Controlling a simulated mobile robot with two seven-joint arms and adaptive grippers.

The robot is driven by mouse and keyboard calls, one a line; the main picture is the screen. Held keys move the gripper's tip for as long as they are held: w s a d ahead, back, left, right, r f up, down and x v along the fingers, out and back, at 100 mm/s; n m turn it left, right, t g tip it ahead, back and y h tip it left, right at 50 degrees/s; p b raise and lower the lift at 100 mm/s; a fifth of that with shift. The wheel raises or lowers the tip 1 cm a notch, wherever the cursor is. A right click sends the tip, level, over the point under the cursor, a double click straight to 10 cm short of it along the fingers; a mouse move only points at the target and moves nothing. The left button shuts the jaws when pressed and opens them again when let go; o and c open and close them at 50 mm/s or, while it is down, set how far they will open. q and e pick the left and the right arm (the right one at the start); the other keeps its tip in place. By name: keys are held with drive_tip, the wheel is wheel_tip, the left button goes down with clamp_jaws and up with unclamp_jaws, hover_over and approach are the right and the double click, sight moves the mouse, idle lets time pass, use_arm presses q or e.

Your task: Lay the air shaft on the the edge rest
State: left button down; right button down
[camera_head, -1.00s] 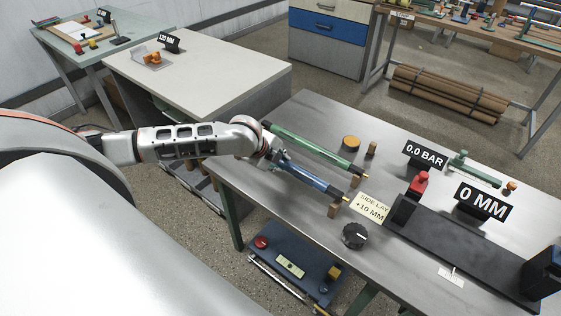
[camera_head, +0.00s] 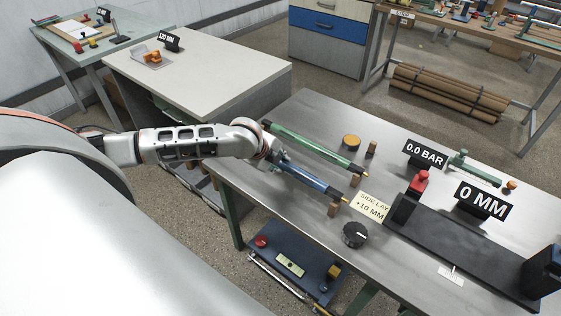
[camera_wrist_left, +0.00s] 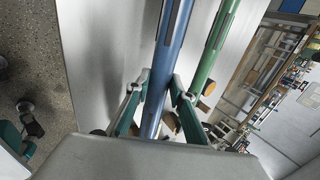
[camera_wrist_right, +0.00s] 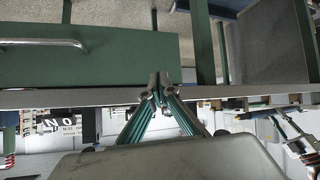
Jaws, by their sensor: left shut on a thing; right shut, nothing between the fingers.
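My left gripper (camera_head: 281,160) is shut on a blue shaft (camera_head: 315,182) with a brass-coloured tip. In the left wrist view the blue shaft (camera_wrist_left: 172,45) runs between the fingertips (camera_wrist_left: 158,88). Its far end is close to a small wooden block (camera_head: 334,209) on the grey metal table; I cannot tell whether they touch. A green shaft (camera_head: 315,147) lies roughly parallel beside it, also with a brass tip. I cannot tell which wooden block is the edge rest. My right gripper (camera_wrist_right: 160,88) is shut and empty in the right wrist view, out of the head view.
The table also holds a yellow note (camera_head: 370,207), a black knob (camera_head: 354,235), a round wooden piece (camera_head: 351,141), "0.0 BAR" (camera_head: 425,153) and "0 MM" (camera_head: 484,200) signs, and a long black bed (camera_head: 465,250). A green drawer front (camera_wrist_right: 90,62) is near my right gripper.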

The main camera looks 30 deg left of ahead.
use_arm(q)
drive_tip(key=shift+f, duration=0.95)
drive_tip(key=c, duration=1.7)
unclamp_jaws()
drive_tip(key=shift+f, duration=0.1)
drive_tip(key=v, duration=1.2)
drive_tip(key=shift+d, duration=0.1)
